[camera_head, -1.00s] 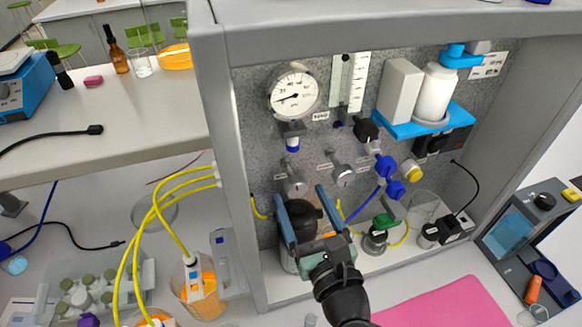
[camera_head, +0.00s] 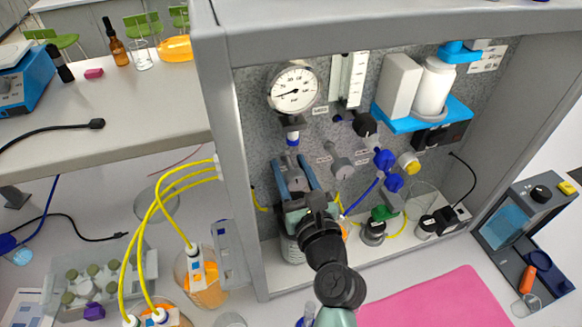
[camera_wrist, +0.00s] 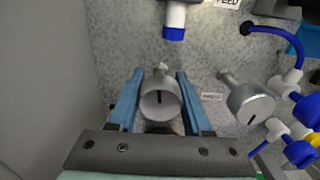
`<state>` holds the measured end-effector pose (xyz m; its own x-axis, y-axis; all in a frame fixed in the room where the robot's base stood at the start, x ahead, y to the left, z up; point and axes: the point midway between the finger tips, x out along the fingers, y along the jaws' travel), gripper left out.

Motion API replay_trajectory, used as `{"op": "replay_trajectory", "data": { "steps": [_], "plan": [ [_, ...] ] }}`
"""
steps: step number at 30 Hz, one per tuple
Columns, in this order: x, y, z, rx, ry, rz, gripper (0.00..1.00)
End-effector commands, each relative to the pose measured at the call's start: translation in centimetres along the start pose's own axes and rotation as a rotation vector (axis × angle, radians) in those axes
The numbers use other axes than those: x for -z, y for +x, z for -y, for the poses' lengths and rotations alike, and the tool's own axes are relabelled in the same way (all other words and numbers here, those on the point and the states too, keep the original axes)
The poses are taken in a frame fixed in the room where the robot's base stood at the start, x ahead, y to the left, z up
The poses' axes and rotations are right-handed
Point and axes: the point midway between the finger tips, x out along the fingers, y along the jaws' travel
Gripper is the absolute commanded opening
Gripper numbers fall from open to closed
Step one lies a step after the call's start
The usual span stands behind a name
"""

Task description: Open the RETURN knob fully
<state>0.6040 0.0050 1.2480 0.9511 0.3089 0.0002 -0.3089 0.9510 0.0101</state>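Two grey metal knobs sit on the speckled panel. The left knob (camera_wrist: 160,98) has a dark slot that stands about upright. The right knob (camera_wrist: 251,105) has a tilted slot. The label beside the right knob is too small to read, so I cannot tell which is RETURN. My gripper (camera_wrist: 159,72) is open, with one blue finger on each side of the left knob. Narrow gaps seem to show between fingers and knob. In the head view my gripper (camera_head: 290,160) partly covers the left knob (camera_head: 295,186), and the right knob (camera_head: 341,165) is free.
A pressure gauge (camera_head: 294,88) and a blue-collared fitting (camera_wrist: 174,22) are above the left knob. Blue valves (camera_head: 385,160) and tubing lie to the right. The cabinet's side wall (camera_wrist: 45,85) is close on the left. A pink mat (camera_head: 430,300) lies in front.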

Motion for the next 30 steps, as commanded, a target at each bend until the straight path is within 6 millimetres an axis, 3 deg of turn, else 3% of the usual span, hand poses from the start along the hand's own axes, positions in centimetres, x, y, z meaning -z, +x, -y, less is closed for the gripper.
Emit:
{"op": "replay_trajectory", "data": {
  "steps": [1,6,7,20,30],
  "plan": [
    [0.01,-0.01,0.00,0.000,0.000,0.000,0.33],
    [0.01,-0.02,0.00,0.000,0.000,0.000,0.02],
    [0.01,-0.02,0.00,0.000,0.000,0.000,0.00],
    [0.12,-0.02,0.03,0.000,-0.089,-0.001,0.00],
    [0.20,-0.02,0.05,0.000,-0.366,0.000,0.00]
  ]
}}
